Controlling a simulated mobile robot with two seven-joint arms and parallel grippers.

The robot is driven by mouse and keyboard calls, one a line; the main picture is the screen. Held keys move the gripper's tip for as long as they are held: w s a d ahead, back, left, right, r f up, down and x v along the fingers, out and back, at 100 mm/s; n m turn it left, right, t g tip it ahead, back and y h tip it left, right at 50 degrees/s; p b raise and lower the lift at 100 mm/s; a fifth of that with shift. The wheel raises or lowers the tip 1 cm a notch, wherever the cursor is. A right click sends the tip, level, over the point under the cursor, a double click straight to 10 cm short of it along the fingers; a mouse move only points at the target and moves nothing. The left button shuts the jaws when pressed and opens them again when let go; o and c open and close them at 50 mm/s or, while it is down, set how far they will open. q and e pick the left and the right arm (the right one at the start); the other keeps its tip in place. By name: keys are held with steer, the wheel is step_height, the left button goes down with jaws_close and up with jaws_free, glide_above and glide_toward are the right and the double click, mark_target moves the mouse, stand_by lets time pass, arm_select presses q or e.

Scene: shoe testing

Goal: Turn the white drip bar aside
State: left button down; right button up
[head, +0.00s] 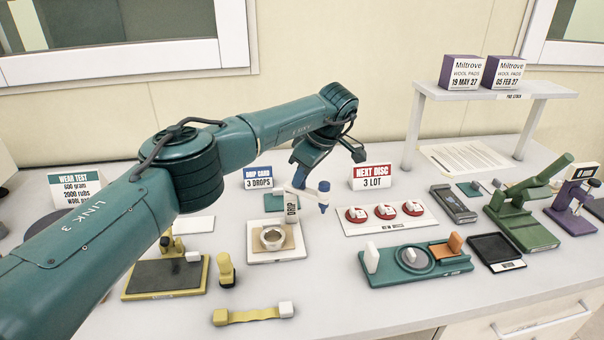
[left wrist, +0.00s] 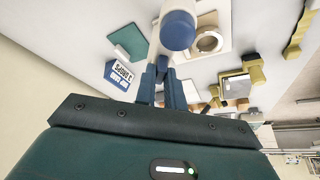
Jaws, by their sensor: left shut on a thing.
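The white drip bar (head: 305,194) tops a white post marked DRIP and carries a blue-capped dropper (head: 324,190) at its right end. Below and left of the dropper, a metal ring (head: 272,237) sits on a tan swatch on a white base (head: 262,257). My left gripper (head: 303,184) reaches down from behind with blue fingers and is shut on the bar. In the left wrist view the fingers (left wrist: 162,72) close at the bar beside the large blue cap (left wrist: 178,30), which hides part of the grip. The ring (left wrist: 208,42) shows there to the right. My right gripper is not in view.
A blue DRIP CARD sign (head: 258,178) and a red NEXT DISC sign (head: 371,177) stand behind. A card with several red discs (head: 390,226) lies right of the bar. A green tester (head: 375,275) stands in front. A yellow strap (head: 252,315) lies near the front edge.

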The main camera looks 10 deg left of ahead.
arm_select(q)
steer(key=shift+w+r+n, duration=0.15)
steer(key=shift+n, duration=0.35)
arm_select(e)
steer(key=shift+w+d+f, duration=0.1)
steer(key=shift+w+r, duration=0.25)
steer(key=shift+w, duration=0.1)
arm_select(q)
steer(key=c, duration=1.5)
jaws_free()
